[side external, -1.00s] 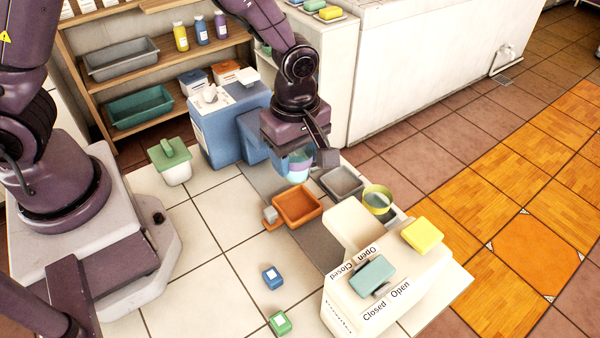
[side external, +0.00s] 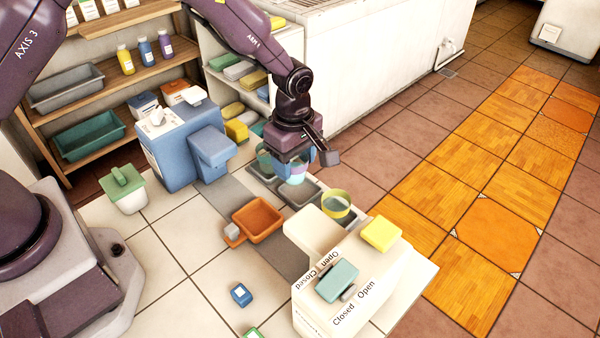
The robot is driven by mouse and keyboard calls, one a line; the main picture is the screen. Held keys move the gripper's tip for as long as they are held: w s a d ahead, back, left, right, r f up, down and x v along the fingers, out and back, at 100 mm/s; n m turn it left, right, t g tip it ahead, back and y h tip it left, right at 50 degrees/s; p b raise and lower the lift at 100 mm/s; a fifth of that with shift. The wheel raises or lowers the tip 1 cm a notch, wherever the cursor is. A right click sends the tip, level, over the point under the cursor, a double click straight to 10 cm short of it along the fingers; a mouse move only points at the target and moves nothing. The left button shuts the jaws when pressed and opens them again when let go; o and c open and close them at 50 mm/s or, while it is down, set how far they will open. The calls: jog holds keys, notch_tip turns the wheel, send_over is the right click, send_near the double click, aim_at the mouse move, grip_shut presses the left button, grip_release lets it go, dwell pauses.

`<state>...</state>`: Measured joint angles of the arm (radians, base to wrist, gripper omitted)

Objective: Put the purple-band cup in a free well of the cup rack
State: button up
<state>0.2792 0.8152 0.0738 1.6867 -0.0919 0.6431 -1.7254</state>
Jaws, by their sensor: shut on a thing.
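My gripper (side external: 294,158) is shut on the purple-band cup (side external: 293,174), a pale bluish see-through cup held roughly upright. It is at the cup rack, over or just at the empty grey middle well (side external: 301,194); I cannot tell whether the cup's base is inside the well. A yellow-band cup (side external: 336,206) stands in the near right part of the rack. A teal-green cup (side external: 265,160) stands at the far left end, partly hidden behind my gripper.
An orange tray (side external: 262,218) lies left of the rack. A cream stand (side external: 400,265) marked Open and Closed carries a teal block (side external: 337,282) and a yellow block (side external: 381,233). A blue dispenser (side external: 175,150) stands behind left. A small blue box (side external: 240,294) lies on open tiles.

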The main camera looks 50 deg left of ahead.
aim_at(300, 175)
jog(key=shift+w+f, duration=0.5)
jog(key=shift+f, duration=0.05)
jog(key=shift+w+d+f, duration=0.1)
jog(key=shift+w+f, duration=0.05)
jog(key=shift+f, duration=1.55)
jog(key=shift+f, duration=0.2)
jog(key=o, duration=0.9)
jog(key=shift+r, duration=0.1)
